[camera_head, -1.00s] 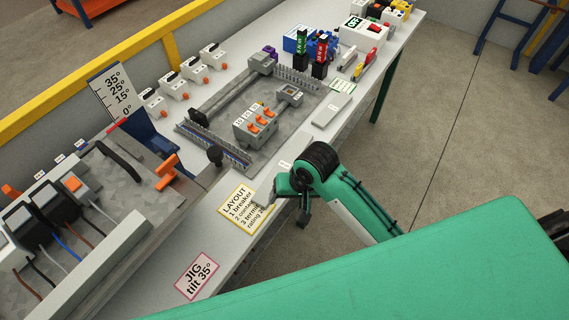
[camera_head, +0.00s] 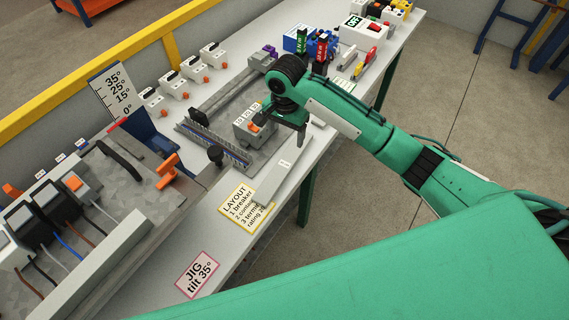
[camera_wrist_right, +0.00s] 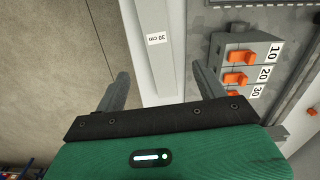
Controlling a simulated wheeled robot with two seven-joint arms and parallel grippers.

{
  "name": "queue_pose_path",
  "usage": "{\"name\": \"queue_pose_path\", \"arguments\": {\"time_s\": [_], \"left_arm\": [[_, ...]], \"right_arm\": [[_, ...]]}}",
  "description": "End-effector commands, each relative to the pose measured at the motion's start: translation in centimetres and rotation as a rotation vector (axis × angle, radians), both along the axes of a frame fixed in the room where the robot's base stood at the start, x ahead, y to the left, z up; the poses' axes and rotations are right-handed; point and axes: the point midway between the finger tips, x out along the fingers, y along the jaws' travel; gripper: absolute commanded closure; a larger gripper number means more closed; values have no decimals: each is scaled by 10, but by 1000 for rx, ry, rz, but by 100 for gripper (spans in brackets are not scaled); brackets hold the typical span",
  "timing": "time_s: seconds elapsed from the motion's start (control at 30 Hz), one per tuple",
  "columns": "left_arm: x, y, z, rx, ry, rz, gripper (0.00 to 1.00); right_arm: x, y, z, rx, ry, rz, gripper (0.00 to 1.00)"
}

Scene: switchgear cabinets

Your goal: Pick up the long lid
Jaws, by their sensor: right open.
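The long lid (camera_head: 271,184) is a flat, light grey strip lying along the front part of the bench. A small white label is at its far end, reading 30 cm in the right wrist view, where the strip (camera_wrist_right: 160,75) runs up between my fingers. My right gripper (camera_head: 285,131) is open and empty, pointing down near the lid's far end. In the wrist view its two fingertips (camera_wrist_right: 161,76) stand on either side of the strip. I cannot tell how high they are above it. My left gripper is not in view.
A grey block with orange switches (camera_head: 246,124) stands close beside my right gripper, also in the wrist view (camera_wrist_right: 241,70). A LAYOUT card (camera_head: 237,206) lies at the lid's near end. A tilted jig (camera_head: 128,185) is at left. Open floor lies beyond the bench's front edge.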

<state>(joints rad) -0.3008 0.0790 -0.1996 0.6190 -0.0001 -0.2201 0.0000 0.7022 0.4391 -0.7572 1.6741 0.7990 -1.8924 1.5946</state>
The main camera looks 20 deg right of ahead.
Motion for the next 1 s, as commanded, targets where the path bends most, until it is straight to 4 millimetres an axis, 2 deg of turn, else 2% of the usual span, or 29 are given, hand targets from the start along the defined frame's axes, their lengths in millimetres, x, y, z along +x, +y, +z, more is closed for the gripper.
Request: {"name": "queue_pose_path", "arguments": {"time_s": [0.1, 0.3, 0.5, 0.73, 0.9, 1.0], "left_arm": [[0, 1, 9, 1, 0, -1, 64], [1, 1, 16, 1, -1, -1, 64], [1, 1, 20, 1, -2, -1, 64], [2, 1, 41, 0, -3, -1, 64], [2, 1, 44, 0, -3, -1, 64], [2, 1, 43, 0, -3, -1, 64]], "right_arm": [[-1, -1, -23, -3, 4, -1, 28], [-1, -1, -57, -1, 3, 1, 28], [-1, -1, -70, -1, 1, 2, 28], [-3, -4, -97, -2, 2, 1, 28], [-3, -3, -118, -1, 1, 3, 28], [-3, -3, -121, -1, -1, 4, 28]]}}
